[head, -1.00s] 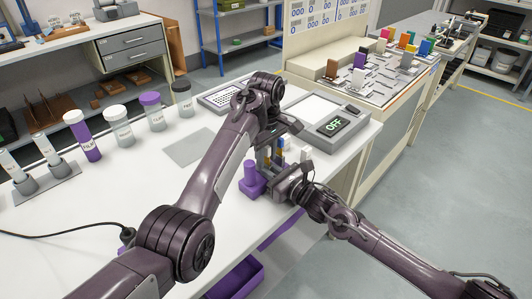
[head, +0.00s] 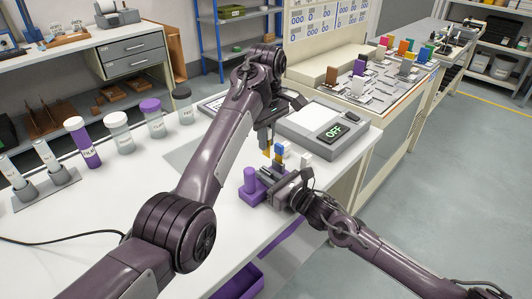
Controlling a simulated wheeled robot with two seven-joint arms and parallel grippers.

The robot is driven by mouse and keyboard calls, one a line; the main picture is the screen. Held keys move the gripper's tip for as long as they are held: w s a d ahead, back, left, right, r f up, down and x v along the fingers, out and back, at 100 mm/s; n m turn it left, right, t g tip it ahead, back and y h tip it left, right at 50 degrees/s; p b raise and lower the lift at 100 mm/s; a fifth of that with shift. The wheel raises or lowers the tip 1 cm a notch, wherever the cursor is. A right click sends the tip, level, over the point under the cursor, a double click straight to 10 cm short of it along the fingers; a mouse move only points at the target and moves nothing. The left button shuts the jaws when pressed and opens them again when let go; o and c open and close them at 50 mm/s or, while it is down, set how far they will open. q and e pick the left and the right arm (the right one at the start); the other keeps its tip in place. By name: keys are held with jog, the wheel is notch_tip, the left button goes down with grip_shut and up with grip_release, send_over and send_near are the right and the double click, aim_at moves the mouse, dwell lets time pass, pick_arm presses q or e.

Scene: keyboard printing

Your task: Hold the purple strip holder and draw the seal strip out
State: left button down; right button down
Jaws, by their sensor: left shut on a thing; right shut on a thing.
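The purple strip holder (head: 250,184) stands near the right end of the white table, with an upright purple post on its left side. My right gripper (head: 269,194) is low beside it and shut on it; its fingertips are partly hidden. My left gripper (head: 267,146) is above and points down. It is shut on a small yellow-orange piece (head: 267,154), which seems to be the seal strip. That piece is up above the holder's base. Its lower end is hard to make out, so I cannot tell whether it is clear of the holder.
A grey device reading OFF (head: 322,132) is just behind. Labelled bottles (head: 83,143) line the table's left, a purple bin (head: 240,281) sits below.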

pick_arm(q)
jog(key=shift+r, duration=1.1)
pick_arm(e)
jog(key=c, duration=1.4)
grip_release()
jog(key=shift+o, duration=0.2)
jog(key=v, duration=1.2)
jog(key=x, duration=1.2)
jog(key=shift+a+r, duration=0.1)
jog(key=shift+a, duration=0.05)
pick_arm(q)
notch_tip(320, 180, down, 10)
jog(key=shift+r, duration=0.2)
jog(key=shift+r, duration=0.15)
